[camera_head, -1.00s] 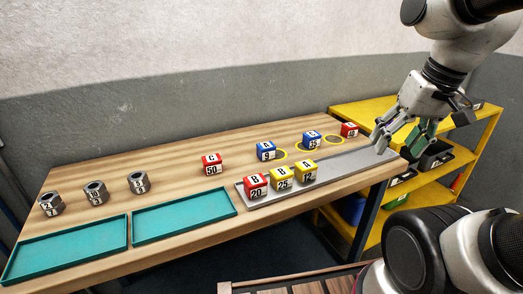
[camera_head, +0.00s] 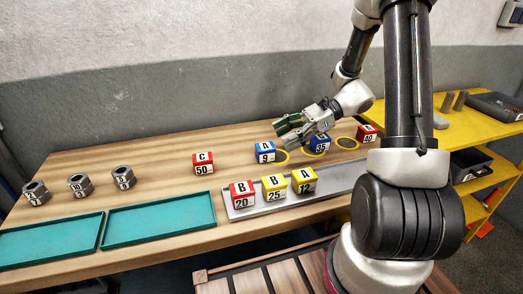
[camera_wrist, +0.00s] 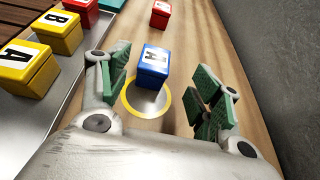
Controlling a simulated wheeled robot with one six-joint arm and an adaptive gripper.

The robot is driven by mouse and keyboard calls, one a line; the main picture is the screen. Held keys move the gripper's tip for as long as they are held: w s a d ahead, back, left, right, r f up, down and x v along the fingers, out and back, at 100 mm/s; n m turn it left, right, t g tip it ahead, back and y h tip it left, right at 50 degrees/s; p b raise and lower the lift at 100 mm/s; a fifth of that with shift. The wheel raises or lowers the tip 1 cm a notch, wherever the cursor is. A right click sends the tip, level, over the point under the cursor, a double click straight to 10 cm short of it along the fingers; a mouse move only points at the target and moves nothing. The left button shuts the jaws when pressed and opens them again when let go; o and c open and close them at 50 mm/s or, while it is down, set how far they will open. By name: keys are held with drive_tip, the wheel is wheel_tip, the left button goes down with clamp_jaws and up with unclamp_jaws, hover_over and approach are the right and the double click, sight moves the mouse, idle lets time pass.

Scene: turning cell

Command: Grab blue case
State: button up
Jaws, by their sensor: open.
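A blue case marked A and 9 (camera_head: 265,153) stands upright on the wooden table, left of a yellow ring. A second blue case marked 35 (camera_head: 320,145) stands to its right, partly hidden by my gripper. My gripper (camera_head: 288,129) is open, with green finger pads, and hangs above the table between the two blue cases, pointing left. In the wrist view, a blue case (camera_wrist: 153,66) shows ahead between the open fingers (camera_wrist: 163,72), just beyond a yellow ring (camera_wrist: 147,99). Nothing is held.
A red case C 50 (camera_head: 204,163) stands farther left. Red and yellow cases, such as B 25 (camera_head: 275,188), stand on the grey strip (camera_head: 340,181) in front. Another red case (camera_head: 367,132) is at the right. Teal trays (camera_head: 160,220) and several metal nuts (camera_head: 79,185) are left.

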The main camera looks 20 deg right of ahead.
sight(270, 145)
drive_tip(key=x, duration=0.7)
drive_tip(key=shift+s+f, duration=0.3)
drive_tip(key=c, duration=1.2)
